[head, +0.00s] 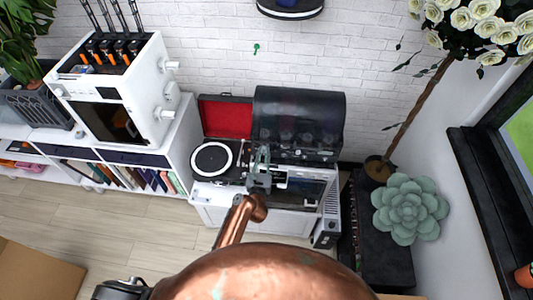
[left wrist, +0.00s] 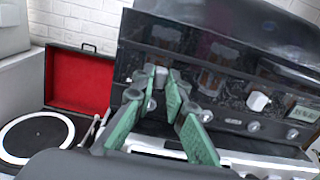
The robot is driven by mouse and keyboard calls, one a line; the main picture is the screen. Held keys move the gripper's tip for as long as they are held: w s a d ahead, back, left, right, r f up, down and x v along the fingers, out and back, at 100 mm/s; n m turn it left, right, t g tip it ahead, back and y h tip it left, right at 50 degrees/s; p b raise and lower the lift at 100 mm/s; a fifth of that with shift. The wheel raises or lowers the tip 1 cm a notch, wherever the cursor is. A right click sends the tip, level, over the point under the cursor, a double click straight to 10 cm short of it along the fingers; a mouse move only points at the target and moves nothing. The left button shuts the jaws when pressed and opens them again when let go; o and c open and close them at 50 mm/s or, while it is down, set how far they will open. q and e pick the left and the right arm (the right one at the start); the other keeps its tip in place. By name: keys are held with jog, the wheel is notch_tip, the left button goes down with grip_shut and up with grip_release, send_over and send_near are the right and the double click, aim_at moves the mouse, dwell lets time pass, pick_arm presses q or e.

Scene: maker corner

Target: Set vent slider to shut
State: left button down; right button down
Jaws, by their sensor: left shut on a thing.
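The black-lidded machine (head: 300,115) stands on a low white cabinet and also shows in the left wrist view (left wrist: 220,55). Its front panel has several knobs, a pale one (left wrist: 258,101) and a small display (left wrist: 302,113). My left gripper (head: 264,155) reaches its front from below. In the left wrist view, its green-padded fingers (left wrist: 164,80) are closed at the panel on a small pale piece (left wrist: 160,72), apparently the vent slider. The fingers mostly cover it, so its exact position along its track cannot be told. My right gripper is not in view.
A record player (head: 211,160) with an open red-lined lid stands close on the left. A white 3D printer (head: 150,95) sits further left on a bookshelf. A plant pot and succulent (head: 408,208) stand on the right.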

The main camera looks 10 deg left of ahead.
pick_arm(q)
jog(key=shift+a+r+p, duration=0.1)
jog(key=shift+a+p, duration=0.3)
jog(key=shift+a, duration=0.75)
jog(key=c, duration=1.9)
grip_release()
jog(key=shift+a, duration=0.1)
jog(key=shift+c, duration=0.2)
jog(key=s, duration=1.2)
jog(key=shift+d, duration=0.35)
